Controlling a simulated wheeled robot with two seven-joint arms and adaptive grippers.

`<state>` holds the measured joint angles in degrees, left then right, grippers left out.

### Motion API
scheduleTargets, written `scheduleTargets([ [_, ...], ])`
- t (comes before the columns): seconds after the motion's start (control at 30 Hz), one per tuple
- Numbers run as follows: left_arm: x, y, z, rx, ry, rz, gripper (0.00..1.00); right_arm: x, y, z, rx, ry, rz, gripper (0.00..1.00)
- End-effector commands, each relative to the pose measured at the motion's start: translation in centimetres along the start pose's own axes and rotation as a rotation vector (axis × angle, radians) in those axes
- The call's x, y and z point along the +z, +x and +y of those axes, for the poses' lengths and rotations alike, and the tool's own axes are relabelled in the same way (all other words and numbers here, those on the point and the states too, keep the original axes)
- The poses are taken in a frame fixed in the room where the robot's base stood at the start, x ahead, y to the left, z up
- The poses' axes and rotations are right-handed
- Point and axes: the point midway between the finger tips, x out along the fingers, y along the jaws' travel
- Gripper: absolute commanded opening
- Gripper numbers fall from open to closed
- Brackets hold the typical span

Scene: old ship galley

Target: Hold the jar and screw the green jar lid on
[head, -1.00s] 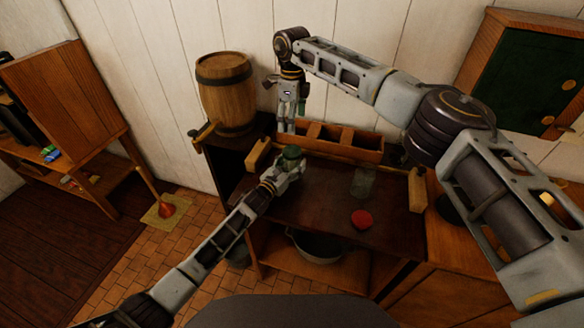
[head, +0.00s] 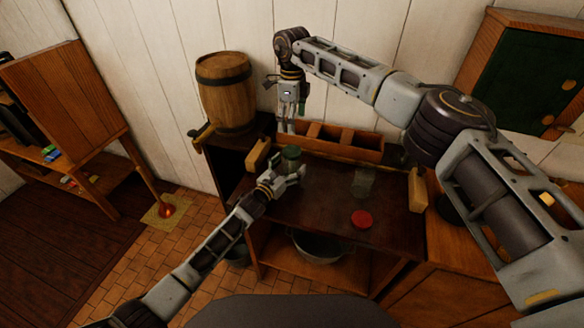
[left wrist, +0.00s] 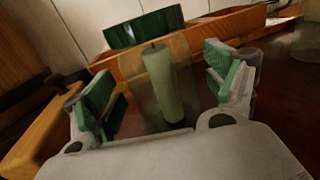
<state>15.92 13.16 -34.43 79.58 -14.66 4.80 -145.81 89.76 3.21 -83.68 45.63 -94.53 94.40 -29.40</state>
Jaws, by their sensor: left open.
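The jar (left wrist: 188,85) is clear glass with a pale green candle-like cylinder (left wrist: 160,88) inside. It stands upright near the left end of the dark worktop. The green jar lid (left wrist: 145,27) shows at its top, and in the head view (head: 291,151); I cannot tell whether it is screwed tight. My left gripper (head: 291,173) is open, its green-padded fingers (left wrist: 165,85) on either side of the jar with gaps showing. My right gripper (head: 287,125) hangs pointing down just behind and above the jar, apart from the lid; its fingertips are too small to read.
A compartmented wooden tray (head: 345,153) lies along the back of the worktop (head: 320,205). A second glass jar (head: 363,181) and a red lid (head: 361,219) are at the right. A barrel (head: 226,92) stands back left. The worktop's front middle is clear.

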Motion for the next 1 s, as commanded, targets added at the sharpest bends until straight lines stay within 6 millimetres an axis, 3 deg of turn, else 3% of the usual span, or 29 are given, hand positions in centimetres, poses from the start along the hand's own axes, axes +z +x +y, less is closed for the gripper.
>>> scheduleTargets([
  [1.0,-0.1,-9.4,-0.1,0.000,-0.001,0.002,0.86,0.0,0.0,0.0,0.000,0.000,0.000,0.84],
])
